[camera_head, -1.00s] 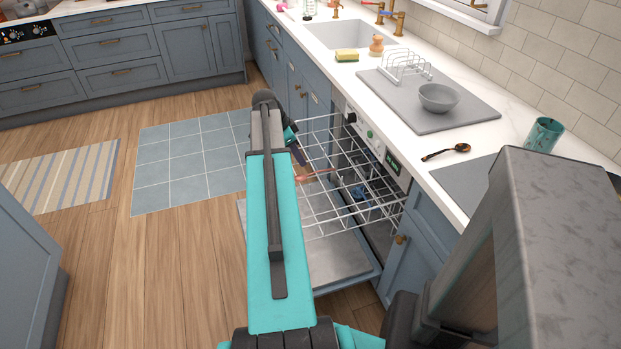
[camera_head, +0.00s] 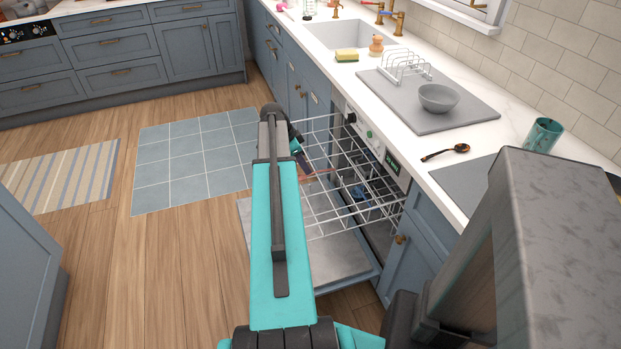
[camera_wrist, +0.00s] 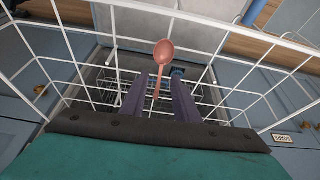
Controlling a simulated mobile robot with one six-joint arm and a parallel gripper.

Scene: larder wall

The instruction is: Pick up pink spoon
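The pink spoon (camera_wrist: 163,56) is in the wrist view, with its bowl toward the top and its handle running down between my fingers. My gripper (camera_wrist: 159,90) is open, with dark fingers on either side of the handle and gaps showing between. I cannot tell how far the fingertips are from the spoon in depth. In the head view, a thin pinkish piece of the spoon (camera_head: 323,172) shows at the white wire dishwasher rack (camera_head: 345,213). My gripper (camera_head: 304,166) is there beside it, partly hidden by the arm.
The dishwasher's open door (camera_head: 340,258) lies below the pulled-out rack. A blue item (camera_head: 359,192) is in the rack area. The counter above holds a grey bowl (camera_head: 438,97), a dark spoon (camera_head: 446,152) and a teal cup (camera_head: 543,135).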

